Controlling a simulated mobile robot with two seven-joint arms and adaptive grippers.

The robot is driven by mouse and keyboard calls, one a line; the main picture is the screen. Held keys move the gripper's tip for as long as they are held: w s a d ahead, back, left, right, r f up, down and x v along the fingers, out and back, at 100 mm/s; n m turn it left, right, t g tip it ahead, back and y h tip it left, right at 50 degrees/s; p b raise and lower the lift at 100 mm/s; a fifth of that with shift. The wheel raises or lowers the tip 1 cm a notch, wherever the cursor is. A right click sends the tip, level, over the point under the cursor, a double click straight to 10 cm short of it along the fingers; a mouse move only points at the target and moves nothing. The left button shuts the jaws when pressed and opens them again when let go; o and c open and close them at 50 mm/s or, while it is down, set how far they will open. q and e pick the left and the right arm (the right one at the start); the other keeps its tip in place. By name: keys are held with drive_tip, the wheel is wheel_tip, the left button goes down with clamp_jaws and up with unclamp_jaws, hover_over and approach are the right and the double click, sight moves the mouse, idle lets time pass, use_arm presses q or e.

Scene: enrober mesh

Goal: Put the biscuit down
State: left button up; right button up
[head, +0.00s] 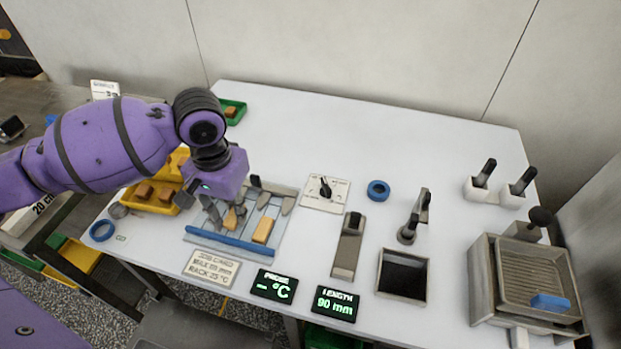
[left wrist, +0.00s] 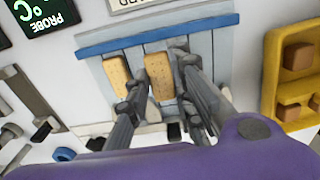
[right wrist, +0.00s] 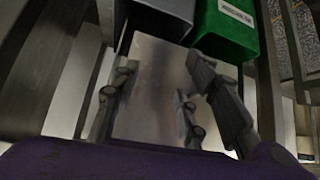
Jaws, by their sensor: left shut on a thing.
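My left gripper (head: 222,217) is over the grey slatted rack with a blue front bar (head: 232,247). It is shut on a tan biscuit (head: 231,219). In the left wrist view this biscuit (left wrist: 159,74) is between the fingers, low over or touching the slats; I cannot tell which. A second biscuit (head: 263,230) lies on the rack just to the right, beside the held one and apart from it. My right gripper (right wrist: 150,105) shows only in the right wrist view, with its fingers apart and nothing between them.
A yellow tray (head: 163,207) with brown pieces stands left of the rack. A dial plate (head: 325,193) and a blue ring (head: 378,190) are to the right. Display signs (head: 273,286) line the front edge. A green bin (right wrist: 228,30) is near my right gripper. The table's back middle is clear.

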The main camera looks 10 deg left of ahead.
use_arm(q)
drive_tip(key=shift+f, duration=0.55)
drive_tip(key=o, duration=0.8)
drive_tip(key=shift+o, duration=0.2)
